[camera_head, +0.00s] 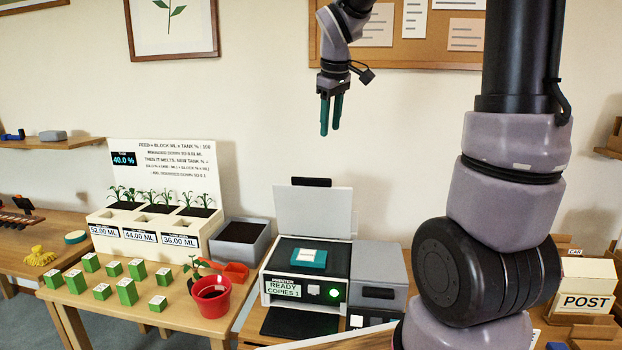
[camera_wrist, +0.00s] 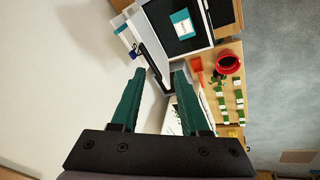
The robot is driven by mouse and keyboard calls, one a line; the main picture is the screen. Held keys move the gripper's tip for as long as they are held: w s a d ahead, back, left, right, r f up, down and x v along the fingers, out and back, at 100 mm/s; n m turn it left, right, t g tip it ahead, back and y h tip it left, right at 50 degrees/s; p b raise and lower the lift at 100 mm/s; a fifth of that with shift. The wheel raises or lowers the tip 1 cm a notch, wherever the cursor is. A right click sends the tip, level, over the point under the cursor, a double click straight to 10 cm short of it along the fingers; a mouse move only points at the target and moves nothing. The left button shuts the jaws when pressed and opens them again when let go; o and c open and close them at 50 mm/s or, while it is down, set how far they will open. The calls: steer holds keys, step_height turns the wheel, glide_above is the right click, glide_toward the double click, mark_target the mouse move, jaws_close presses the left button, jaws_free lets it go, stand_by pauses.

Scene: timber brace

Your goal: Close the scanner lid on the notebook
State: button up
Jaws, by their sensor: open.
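The scanner (camera_head: 336,263) stands on the table, white with a dark top bed. Its lid (camera_head: 312,211) is raised upright at the back, with a black bar on its upper edge. A teal notebook (camera_head: 308,258) with a white label lies on the scanner bed; it also shows in the wrist view (camera_wrist: 182,23). The scanner's front panel reads "READY COPIES 1" beside a green lit button. My gripper (camera_head: 331,116) is open and empty, pointing down, high above the raised lid and apart from it. In the wrist view its fingers (camera_wrist: 157,90) are spread apart.
A red pot (camera_head: 211,297) with a seedling and several green blocks (camera_head: 125,290) sit on the table to the left. A plant stand (camera_head: 150,225) and a grey bin (camera_head: 240,240) stand behind them. A POST box (camera_head: 587,287) is at right. The air above the scanner is free.

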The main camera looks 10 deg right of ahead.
mark_target(311, 178)
steer(key=w+a+f+n+g, duration=0.1)
steer(key=w+a+f+n, duration=0.2)
steer(key=w+f+n, duration=0.6)
steer(key=w+f+m, duration=0.1)
steer(key=f, duration=0.2)
steer(key=w+f, duration=0.2)
steer(key=f, duration=0.1)
steer(key=w+d+f+m, duration=0.1)
steer(key=w+f, duration=0.1)
steer(key=f, duration=0.1)
steer(key=shift+d+f+m+h, duration=0.1)
steer(key=shift+f+m+h, duration=0.2)
steer(key=shift+f+h, duration=0.1)
jaws_close()
steer(key=shift+w, duration=0.1)
stand_by(0.5)
